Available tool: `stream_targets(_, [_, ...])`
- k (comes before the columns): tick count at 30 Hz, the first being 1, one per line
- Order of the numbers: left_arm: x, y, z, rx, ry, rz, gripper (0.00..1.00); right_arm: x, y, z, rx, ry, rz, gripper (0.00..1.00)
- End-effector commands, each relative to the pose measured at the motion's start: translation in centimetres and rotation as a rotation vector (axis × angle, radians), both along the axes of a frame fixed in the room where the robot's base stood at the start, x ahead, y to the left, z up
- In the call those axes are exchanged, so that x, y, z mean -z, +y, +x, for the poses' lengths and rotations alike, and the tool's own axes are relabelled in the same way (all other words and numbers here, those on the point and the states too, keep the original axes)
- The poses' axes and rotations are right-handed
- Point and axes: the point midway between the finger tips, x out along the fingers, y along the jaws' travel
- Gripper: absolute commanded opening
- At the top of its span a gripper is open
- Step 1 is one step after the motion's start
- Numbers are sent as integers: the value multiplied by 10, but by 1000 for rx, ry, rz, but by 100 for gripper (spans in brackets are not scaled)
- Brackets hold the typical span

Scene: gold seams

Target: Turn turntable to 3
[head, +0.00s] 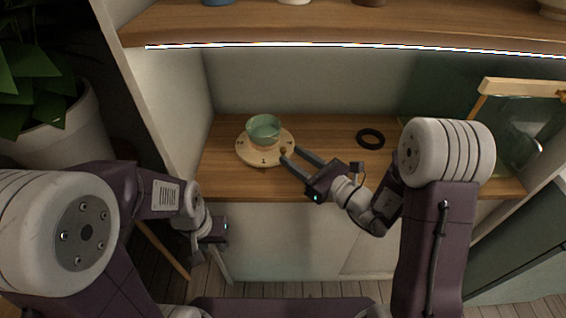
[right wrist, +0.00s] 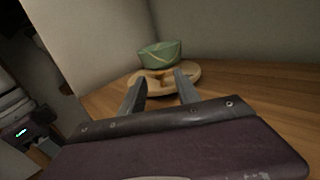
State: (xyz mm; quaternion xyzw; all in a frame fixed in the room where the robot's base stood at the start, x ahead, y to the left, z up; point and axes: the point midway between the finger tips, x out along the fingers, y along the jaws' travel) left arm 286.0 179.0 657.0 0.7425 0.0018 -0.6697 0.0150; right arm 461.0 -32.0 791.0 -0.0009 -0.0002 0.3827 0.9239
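The turntable (head: 246,152) is a round pale wooden disc on the shelf, with dark marks on its rim. A mark that looks like 1 faces the front; the other marks are too small to read surely. A green bowl (head: 264,130) with a gold seam sits on it. A small brown knob (head: 284,151) shows at the disc's right front edge. My right gripper (head: 294,154) is open, its fingertips at that edge beside the knob; contact cannot be told. The right wrist view shows the bowl (right wrist: 160,54) and turntable (right wrist: 190,73) beyond the parted fingers. My left gripper (head: 198,250) hangs low, left of the cabinet front.
A black ring (head: 370,138) lies on the wooden shelf (head: 330,128), right of the turntable. A framed glass panel (head: 520,125) leans at the right. An upper shelf (head: 330,28) with a lit edge overhangs. A potted plant (head: 60,150) stands at the left.

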Motion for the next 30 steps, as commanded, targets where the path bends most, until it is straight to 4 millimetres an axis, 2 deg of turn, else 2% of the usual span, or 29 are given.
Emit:
stream_targets(1, [13, 0, 0, 0, 1, 0, 32, 4, 6, 4, -4, -7, 1, 39])
stream_targets(2, [8, 0, 0, 0, 1, 0, 32, 0, 12, 9, -4, -3, 1, 39])
stream_targets(7, [8, 0, 0, 0, -1, 0, 32, 0, 29, 28, -2, 0, 1, 39])
stream_targets(17, [8, 0, 0, 0, 0, 0, 32, -1, 34, 34, 1, 2, 1, 39])
stream_targets(18, [8, 0, 0, 0, 0, 0, 32, -1, 34, 34, 1, 2, 1, 36])
stream_targets(22, [8, 0, 0, 0, 0, 0, 32, -1, 34, 33, 1, 2, 1, 0])
stream_targets(30, [8, 0, 0, 0, 0, 0, 32, -1, 34, 33, 0, 2, 1, 0])
